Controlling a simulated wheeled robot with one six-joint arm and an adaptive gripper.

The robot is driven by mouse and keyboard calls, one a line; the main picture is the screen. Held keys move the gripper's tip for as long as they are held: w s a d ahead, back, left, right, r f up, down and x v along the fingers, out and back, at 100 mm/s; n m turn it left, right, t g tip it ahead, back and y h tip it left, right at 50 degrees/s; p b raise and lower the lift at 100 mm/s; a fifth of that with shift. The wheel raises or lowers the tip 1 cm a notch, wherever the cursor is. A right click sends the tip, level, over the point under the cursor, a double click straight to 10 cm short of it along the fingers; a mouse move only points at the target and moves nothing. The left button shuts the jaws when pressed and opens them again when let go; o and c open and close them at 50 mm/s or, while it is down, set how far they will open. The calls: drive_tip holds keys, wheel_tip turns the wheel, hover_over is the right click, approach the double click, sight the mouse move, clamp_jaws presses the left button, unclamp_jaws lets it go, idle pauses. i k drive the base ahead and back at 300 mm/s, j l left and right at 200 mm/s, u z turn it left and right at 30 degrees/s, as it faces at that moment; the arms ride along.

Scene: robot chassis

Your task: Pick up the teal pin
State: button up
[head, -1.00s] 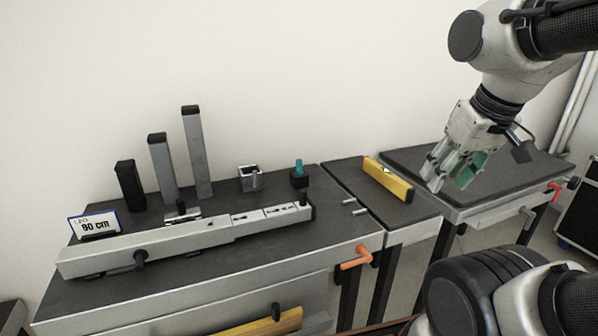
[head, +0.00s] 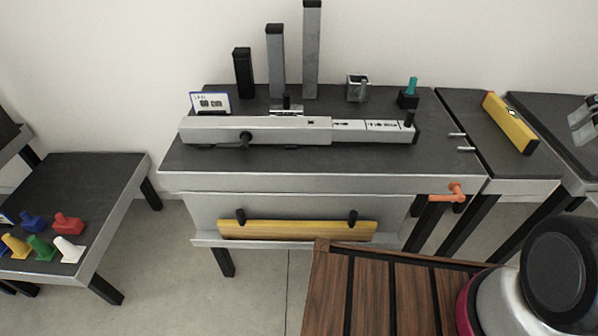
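The teal pin (head: 412,86) stands upright in a small black block (head: 408,100) at the back right of the middle table (head: 300,183). My gripper (head: 583,125) shows only in part at the right edge, well to the right of the pin and apart from it. Its fingers are cut off by the frame, so I cannot tell whether it is open.
A long grey rail (head: 255,131) lies in front of the pin's block. A metal cup (head: 358,88) and several upright posts (head: 311,50) stand left of it. A yellow level (head: 509,122) lies to the right. An orange handle (head: 447,192) sticks out in front.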

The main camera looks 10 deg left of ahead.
sight(413, 80)
drive_tip(key=i+l+u, duration=0.55)
drive_tip(key=l+u, duration=0.15)
drive_tip(key=l, duration=0.2)
